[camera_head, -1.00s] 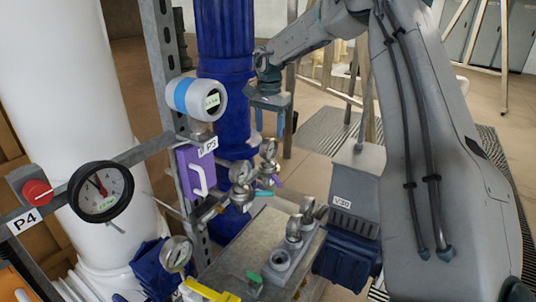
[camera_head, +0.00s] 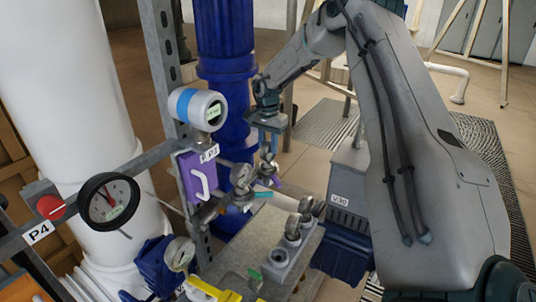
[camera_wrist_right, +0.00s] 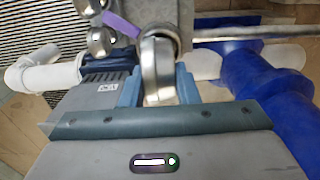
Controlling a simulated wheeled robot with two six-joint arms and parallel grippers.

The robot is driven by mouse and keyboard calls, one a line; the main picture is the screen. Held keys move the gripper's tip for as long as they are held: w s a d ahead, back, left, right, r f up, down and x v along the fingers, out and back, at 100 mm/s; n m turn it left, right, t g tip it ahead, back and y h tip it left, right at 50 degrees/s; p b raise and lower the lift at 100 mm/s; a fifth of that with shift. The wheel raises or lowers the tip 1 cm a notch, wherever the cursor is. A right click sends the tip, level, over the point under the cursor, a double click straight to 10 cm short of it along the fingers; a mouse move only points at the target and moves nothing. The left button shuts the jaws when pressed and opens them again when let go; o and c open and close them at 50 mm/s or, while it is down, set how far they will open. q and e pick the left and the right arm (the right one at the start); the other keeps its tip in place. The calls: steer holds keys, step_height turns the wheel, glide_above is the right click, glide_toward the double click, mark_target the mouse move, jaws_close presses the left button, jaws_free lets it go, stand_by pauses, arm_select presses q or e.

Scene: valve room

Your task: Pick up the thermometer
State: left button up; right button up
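The thermometer I take to be the round metal gauge (camera_head: 268,168) on the pipework in the head view, which also shows edge-on in the right wrist view (camera_wrist_right: 160,68). My right gripper (camera_head: 268,143) is above it, pointing down. In the right wrist view, the two blue fingers of my right gripper (camera_wrist_right: 160,90) stand on either side of the gauge. The fingers are apart; I cannot tell whether they touch it. My left gripper is not in view.
Another metal gauge (camera_head: 242,175) is close on the left. A grey block (camera_head: 280,268) with metal gauges stands in front. A purple panel (camera_head: 196,178), a blue-banded meter (camera_head: 198,108) and a thick blue pipe (camera_head: 225,60) are nearby. A black-rimmed dial (camera_head: 108,202) is at left.

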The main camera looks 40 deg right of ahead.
steer(key=shift+c, duration=0.2)
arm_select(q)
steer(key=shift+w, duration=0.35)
arm_select(e)
steer(key=shift+w, duration=0.1)
